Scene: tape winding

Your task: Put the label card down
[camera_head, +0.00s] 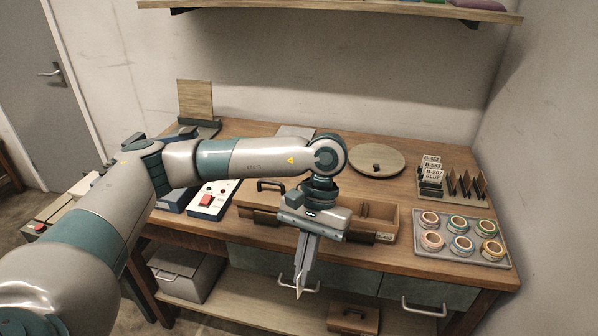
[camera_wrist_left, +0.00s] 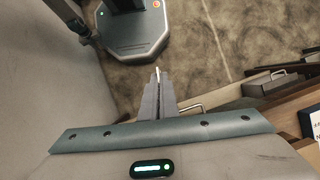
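My left gripper (camera_head: 301,280) hangs down in front of the workbench's front edge, fingers pointing to the floor. Its fingers are shut on a thin white piece, seen almost edge-on at the tips; it looks like the label card (camera_head: 299,291). In the left wrist view the fingers (camera_wrist_left: 158,95) are close together, with the same white sliver at their tips. Any print on it cannot be read. Other label cards (camera_head: 431,172) stand in a rack at the bench's right. My right gripper is not in view.
A wooden open box (camera_head: 373,228) with a label on its front lies behind my left gripper. A grey tray (camera_head: 466,261) of tape rolls, a round wooden disc (camera_head: 376,160) and a switch box (camera_head: 208,200) share the bench. Drawer handles (camera_head: 424,309) project below its front edge.

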